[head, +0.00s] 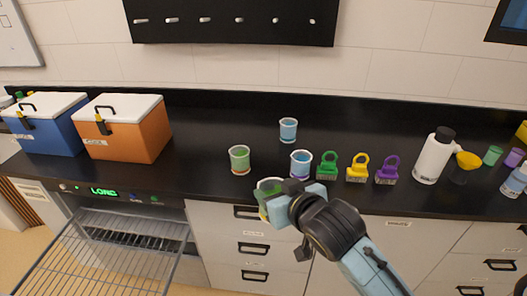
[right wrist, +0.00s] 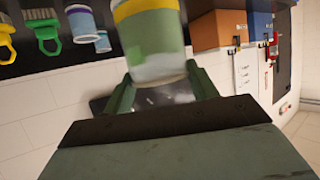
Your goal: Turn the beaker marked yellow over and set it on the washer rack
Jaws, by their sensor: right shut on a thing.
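The beaker with a yellow band (right wrist: 150,45) is in my right gripper (right wrist: 160,90), one finger on each side. The right wrist picture is upside down; the band is at the beaker's base, so it looks upright. In the head view the held beaker (head: 265,188) is above the counter's front edge, partly hidden by the gripper (head: 280,202). The wire washer rack (head: 100,262) is pulled out at the lower left, empty where it shows. My left gripper is not in view.
A green beaker (head: 240,160) and two blue beakers (head: 301,164) (head: 288,130) stand on the dark counter (head: 205,150). Green, yellow and purple ring-handled items (head: 358,168) and a white bottle (head: 433,158) stand to the right. Orange (head: 130,135) and blue coolers stand left.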

